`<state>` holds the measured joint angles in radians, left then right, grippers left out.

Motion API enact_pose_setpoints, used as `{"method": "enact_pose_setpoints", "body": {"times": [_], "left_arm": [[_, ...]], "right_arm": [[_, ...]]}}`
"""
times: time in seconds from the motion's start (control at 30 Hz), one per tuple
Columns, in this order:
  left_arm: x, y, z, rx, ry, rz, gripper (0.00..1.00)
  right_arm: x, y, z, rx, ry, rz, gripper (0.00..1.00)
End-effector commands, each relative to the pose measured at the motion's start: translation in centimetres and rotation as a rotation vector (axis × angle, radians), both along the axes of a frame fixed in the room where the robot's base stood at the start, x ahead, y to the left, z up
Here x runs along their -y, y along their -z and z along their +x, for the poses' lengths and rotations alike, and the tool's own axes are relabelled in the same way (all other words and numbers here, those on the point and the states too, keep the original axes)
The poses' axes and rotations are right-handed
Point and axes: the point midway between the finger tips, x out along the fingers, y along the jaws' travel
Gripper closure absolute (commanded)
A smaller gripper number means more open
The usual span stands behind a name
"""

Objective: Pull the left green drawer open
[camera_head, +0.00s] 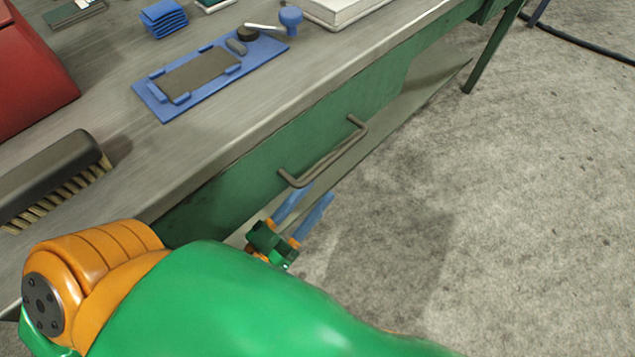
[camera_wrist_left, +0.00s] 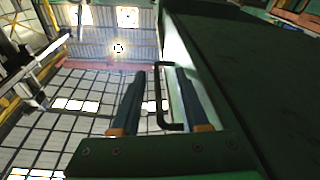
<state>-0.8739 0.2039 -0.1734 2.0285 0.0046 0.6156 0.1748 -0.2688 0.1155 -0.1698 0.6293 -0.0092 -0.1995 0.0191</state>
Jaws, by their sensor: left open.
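The green drawer (camera_head: 260,165) is in the front of the workbench in the head view, and its front looks flush with the bench. Its bent metal handle (camera_head: 325,155) runs along that front. My left gripper (camera_head: 317,193) is open, with two blue fingers, just below the near end of the handle. In the left wrist view the handle (camera_wrist_left: 158,95) appears between the two fingers of my left gripper (camera_wrist_left: 160,73). I see no contact, and the depth between them is hard to judge. My arm hides part of the drawer's near end. My right gripper is out of view.
The grey benchtop (camera_head: 215,135) holds a brush (camera_head: 50,175), a red box (camera_head: 30,75), a blue tray (camera_head: 165,105) and a stack of blue pieces (camera_head: 163,18). A lower shelf (camera_head: 435,75) runs under the bench. The concrete floor (camera_head: 500,190) to the right is clear.

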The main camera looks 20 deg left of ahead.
Motion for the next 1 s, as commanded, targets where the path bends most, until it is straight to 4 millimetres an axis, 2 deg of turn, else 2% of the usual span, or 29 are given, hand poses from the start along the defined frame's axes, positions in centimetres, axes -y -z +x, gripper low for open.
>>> {"method": "enact_pose_setpoints", "body": {"times": [0.03,0.13,0.27,0.4,0.57,0.87,1.0], "left_arm": [[0.0,0.7,-0.4,0.068,0.004,-0.028,0.55],[0.0,-1.8,-1.0,0.159,0.01,-0.068,0.55],[0.1,-3.7,-0.3,0.197,0.013,-0.083,0.55],[0.8,-5.2,2.3,0.199,0.011,-0.083,0.55],[1.5,-5.9,4.5,0.193,0.012,-0.081,0.55],[1.7,-6.0,5.1,0.188,0.012,-0.08,0.55],[1.7,-5.9,5.1,0.188,0.012,-0.08,0.93]], "right_arm": [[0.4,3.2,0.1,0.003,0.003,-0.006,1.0],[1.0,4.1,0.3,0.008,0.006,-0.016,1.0],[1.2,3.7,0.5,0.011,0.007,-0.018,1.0],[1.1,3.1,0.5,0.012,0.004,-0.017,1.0],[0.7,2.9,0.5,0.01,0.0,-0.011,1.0],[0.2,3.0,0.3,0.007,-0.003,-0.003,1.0],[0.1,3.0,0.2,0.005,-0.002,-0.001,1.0]]}}
